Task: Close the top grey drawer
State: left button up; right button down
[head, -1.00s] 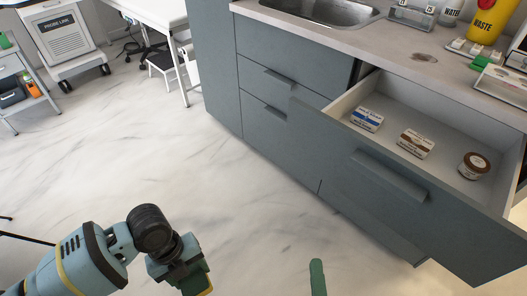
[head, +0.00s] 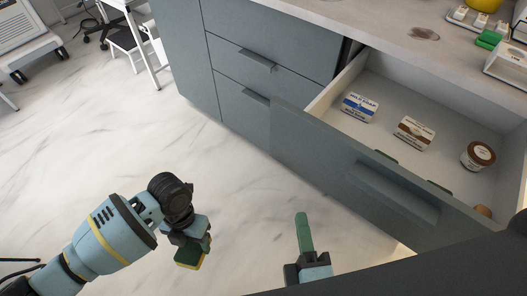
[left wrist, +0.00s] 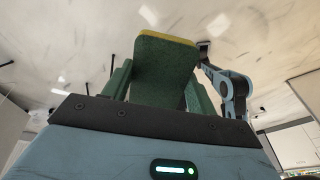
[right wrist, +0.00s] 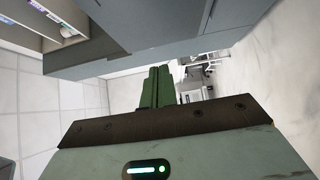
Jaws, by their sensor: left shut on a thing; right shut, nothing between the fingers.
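The top grey drawer (head: 330,165) is pulled well out of the cabinet, its handle (head: 395,190) on the front. Inside lie a blue-and-white soap box (head: 359,107), a brown-and-white box (head: 413,132) and a brown-lidded jar (head: 478,155). My right gripper (head: 303,233) is shut and empty, in front of the drawer front and apart from it in the picture. Its green fingers point toward the cabinet in the right wrist view (right wrist: 158,85). My left gripper (head: 196,246) is shut on a green block with a yellow edge (left wrist: 165,65), over the floor left of the drawer.
The closed drawers (head: 262,75) of the same cabinet stand left of the open one. The worktop (head: 385,28) above holds a green block (head: 489,40) and trays. Something dark, partly hidden, crosses the lower right of the head view.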

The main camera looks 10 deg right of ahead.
aim_at(302, 152)
pick_arm(q)
jog(key=shift+s+r, duration=0.1)
jog(key=shift+s, duration=0.05)
